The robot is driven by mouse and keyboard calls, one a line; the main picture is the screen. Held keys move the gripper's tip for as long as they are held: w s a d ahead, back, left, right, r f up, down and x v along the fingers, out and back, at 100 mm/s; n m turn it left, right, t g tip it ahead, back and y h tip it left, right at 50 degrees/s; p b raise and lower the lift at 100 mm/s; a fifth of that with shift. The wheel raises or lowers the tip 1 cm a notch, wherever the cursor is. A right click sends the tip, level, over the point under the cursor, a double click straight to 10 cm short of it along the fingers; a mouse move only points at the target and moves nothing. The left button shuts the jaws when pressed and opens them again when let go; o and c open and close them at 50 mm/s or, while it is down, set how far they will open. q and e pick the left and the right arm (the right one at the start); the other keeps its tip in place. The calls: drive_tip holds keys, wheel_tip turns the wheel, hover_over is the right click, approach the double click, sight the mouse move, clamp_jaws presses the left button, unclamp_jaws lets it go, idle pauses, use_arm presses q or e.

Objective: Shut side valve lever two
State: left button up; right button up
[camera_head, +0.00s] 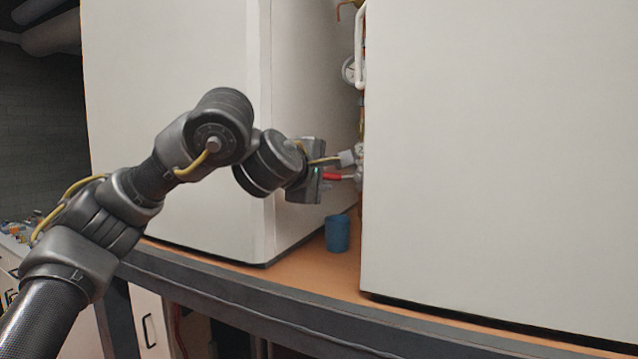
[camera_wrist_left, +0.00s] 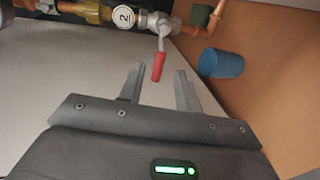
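The side valve lever (camera_wrist_left: 159,66) has a red grip and a metal stem on a valve beside a round tag (camera_wrist_left: 124,16) marked 2. In the left wrist view the lever points down toward my left gripper (camera_wrist_left: 156,80), its red end between the two open fingertips, with gaps visible on both sides. In the head view the red lever (camera_head: 340,176) shows at my left gripper (camera_head: 345,165), which reaches into the gap between two white units. The rest of the valve is partly hidden behind the right unit. My right gripper is not in view.
White units stand left (camera_head: 180,130) and right (camera_head: 500,160), leaving a narrow gap. A blue cup (camera_head: 337,233) stands on the orange-brown tabletop (camera_head: 300,262) below the gripper. Copper and brass pipes (camera_wrist_left: 205,28) and a gauge (camera_head: 350,70) are close by.

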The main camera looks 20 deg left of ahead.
use_arm(q)
drive_tip(key=v, duration=0.3)
drive_tip(key=shift+c, duration=0.4)
drive_tip(key=shift+c, duration=0.9)
drive_tip(key=shift+d, duration=0.1)
